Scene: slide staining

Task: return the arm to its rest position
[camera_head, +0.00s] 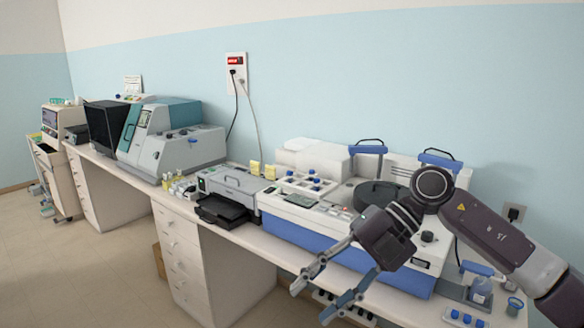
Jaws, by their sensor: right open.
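My right arm comes in from the right edge, and its gripper (325,304) hangs in front of the bench. The two fingers are spread apart with nothing between them. The gripper body covers part of the blue and white staining machine (325,220). My left gripper is not in view.
The long bench (240,236) runs along the wall. It carries a grey tray device (232,183), a large grey and teal machine (172,140) and a small bottle in a holder (480,292) at the right. Drawers (182,262) stand below. The floor (85,275) at left is clear.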

